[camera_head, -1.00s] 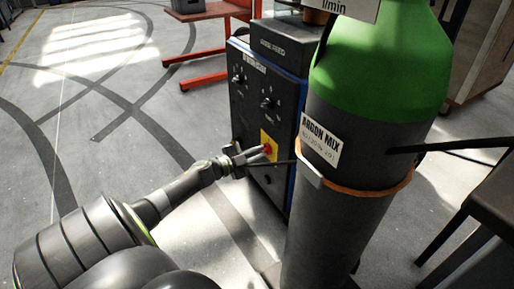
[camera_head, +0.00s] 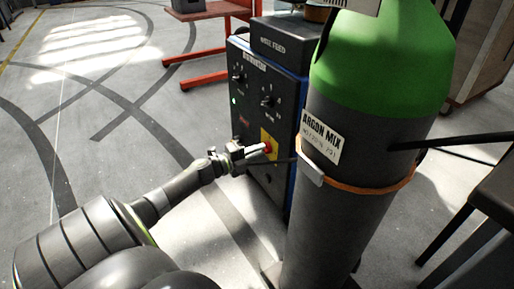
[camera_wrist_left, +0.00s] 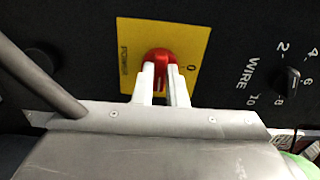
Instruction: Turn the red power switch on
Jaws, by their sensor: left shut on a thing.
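The red power switch (camera_head: 267,147) is a rotary knob on a yellow plate on the front of the dark welding machine (camera_head: 282,97). In the left wrist view, the red knob (camera_wrist_left: 160,56) sits on the yellow plate (camera_wrist_left: 190,38) with a "0" mark to its right. My left gripper (camera_head: 262,149) is shut on the knob; its two white fingertips (camera_wrist_left: 162,70) hold it from either side and cover part of it. My right gripper is not in view.
A green and grey argon cylinder (camera_head: 350,190) stands close to the right of the machine, with an orange strap around it. A red-legged table (camera_head: 210,48) is behind. The floor at left is clear.

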